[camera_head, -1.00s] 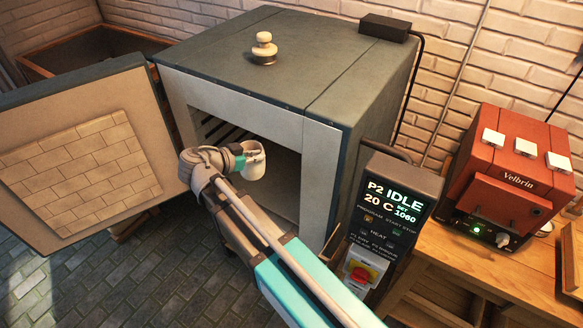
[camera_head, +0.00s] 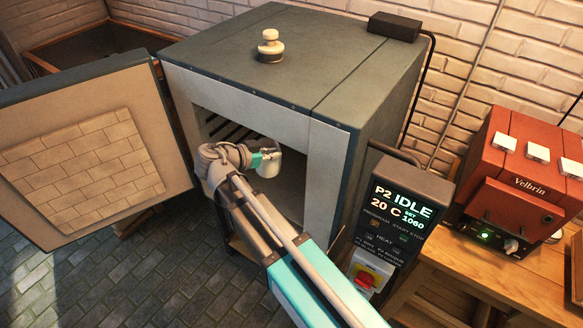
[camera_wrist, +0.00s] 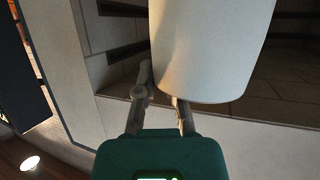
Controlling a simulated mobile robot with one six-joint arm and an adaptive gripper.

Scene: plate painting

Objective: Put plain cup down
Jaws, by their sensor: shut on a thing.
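The plain cup (camera_head: 267,164) is a small white cup held at the open mouth of the grey kiln (camera_head: 330,175). It also fills the top middle of the wrist view (camera_wrist: 208,45). My gripper (camera_head: 256,161) is shut on the cup at its near side. In the wrist view the fingers (camera_wrist: 160,98) reach up to the cup, and its far side is hidden. Dark kiln interior with slots shows behind it. I cannot tell whether the cup touches any surface.
The kiln door (camera_head: 85,160) stands wide open at the left. A control box (camera_head: 400,210) reading IDLE and 20 C stands right of the opening. A red Velbrin machine (camera_head: 520,175) sits on a wooden bench (camera_head: 500,262). A knobbed plug (camera_head: 270,47) sits on the kiln top.

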